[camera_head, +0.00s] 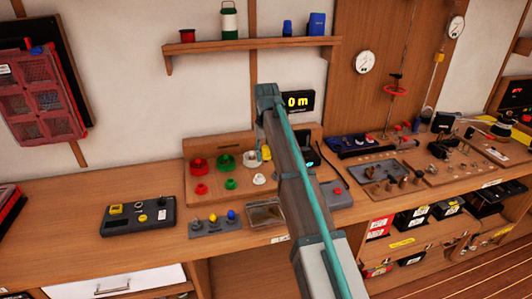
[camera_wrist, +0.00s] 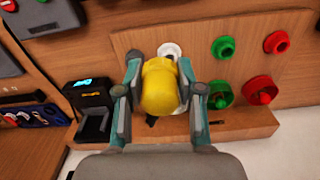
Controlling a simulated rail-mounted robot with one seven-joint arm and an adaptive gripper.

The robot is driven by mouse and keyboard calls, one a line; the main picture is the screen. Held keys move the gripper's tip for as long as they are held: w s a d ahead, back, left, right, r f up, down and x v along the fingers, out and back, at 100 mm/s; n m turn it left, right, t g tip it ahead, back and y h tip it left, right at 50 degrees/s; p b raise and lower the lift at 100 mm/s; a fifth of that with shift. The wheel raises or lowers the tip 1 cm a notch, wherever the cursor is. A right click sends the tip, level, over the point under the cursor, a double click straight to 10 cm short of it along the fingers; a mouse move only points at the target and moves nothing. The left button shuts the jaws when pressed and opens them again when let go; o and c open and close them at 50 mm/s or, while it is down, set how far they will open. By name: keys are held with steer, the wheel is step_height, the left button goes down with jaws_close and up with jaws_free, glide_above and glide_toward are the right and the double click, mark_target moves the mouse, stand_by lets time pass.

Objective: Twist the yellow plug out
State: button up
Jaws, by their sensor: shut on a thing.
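The yellow plug (camera_wrist: 160,88) sits between the two fingers of my gripper (camera_wrist: 161,72) in the wrist view, with a finger against each side. My gripper is shut on it. In the head view a small bit of the yellow plug (camera_head: 266,153) shows beside my arm, at the upright board (camera_head: 225,145). A white round fitting (camera_wrist: 171,50) lies just beyond the plug in the wrist view; it also shows in the head view (camera_head: 250,158). The plug covers what is behind it, so I cannot tell whether it is still seated.
Green (camera_wrist: 223,47) and red (camera_wrist: 276,42) fittings are beside the plug. A black device with a blue display (camera_wrist: 90,95) stands close on the other side. A grey button box (camera_head: 138,215) and a tray with knobs (camera_head: 215,225) lie on the bench. Bare bench is at left.

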steer(key=shift+n+p, duration=0.3)
steer(key=shift+n, duration=0.2)
steer(key=shift+n+p, duration=0.6)
steer(key=shift+n, duration=0.6)
steer(key=shift+p, duration=0.35)
